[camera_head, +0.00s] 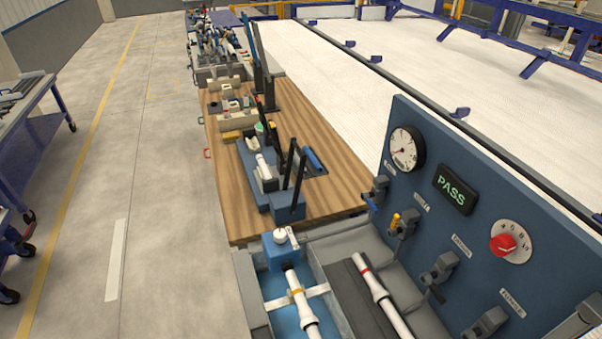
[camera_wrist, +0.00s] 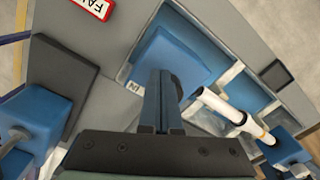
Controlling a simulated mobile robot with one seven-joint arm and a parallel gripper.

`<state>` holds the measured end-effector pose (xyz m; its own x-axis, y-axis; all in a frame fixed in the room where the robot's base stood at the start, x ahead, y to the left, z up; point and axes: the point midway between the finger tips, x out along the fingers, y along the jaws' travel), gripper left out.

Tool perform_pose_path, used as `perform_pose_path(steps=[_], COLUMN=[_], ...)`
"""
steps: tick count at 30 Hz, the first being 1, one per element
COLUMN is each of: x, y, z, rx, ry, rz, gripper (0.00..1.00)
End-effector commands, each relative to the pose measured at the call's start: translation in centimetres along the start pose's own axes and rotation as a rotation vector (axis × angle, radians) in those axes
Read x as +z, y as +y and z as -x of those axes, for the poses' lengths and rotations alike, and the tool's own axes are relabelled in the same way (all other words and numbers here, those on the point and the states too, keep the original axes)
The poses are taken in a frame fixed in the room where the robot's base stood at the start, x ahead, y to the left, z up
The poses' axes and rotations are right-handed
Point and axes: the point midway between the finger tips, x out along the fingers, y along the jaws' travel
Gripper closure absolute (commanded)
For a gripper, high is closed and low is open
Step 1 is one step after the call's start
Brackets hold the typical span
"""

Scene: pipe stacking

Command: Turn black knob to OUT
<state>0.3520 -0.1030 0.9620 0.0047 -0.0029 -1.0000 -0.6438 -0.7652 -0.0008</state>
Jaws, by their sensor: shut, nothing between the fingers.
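In the wrist view, my gripper (camera_wrist: 160,76) is shut and empty, its fingers together in front of a blue block (camera_wrist: 188,50). A dark rounded part, likely the black knob (camera_wrist: 178,88), shows just right of the fingers and is partly hidden by them. I cannot tell whether the fingers touch it or which way it points. A small white label reading "IN" (camera_wrist: 133,88) is on the block, left of the fingers. The OUT label is not visible. My gripper does not show clearly in the head view, and I cannot pick out this knob there.
A white pipe (camera_wrist: 222,107) lies right of the fingers. A red "FAI…" sign (camera_wrist: 92,7) is at the top left. In the head view, a blue panel carries a gauge (camera_head: 405,149), a "PASS" display (camera_head: 454,188) and a red knob (camera_head: 504,243). A wooden bench (camera_head: 228,195) stands behind.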

Motion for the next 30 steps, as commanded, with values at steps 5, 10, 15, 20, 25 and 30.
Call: perform_pose_path(steps=[5,10,15,20,25,30], x=[0.5,0.5,0.5,0.5,0.6,0.6], y=[0.2,0.2,0.2,0.2,0.2,0.2], z=[0.2,1.5,3.7,5.2,6.1,6.0], rx=[0.0,0.0,0.0,0.0,0.001,0.001], ry=[-0.002,-0.003,-0.004,-0.004,-0.005,-0.006], rz=[0.0,0.001,0.001,0.001,0.001,0.001], gripper=[1.0,1.0,1.0,1.0,1.0,1.0])
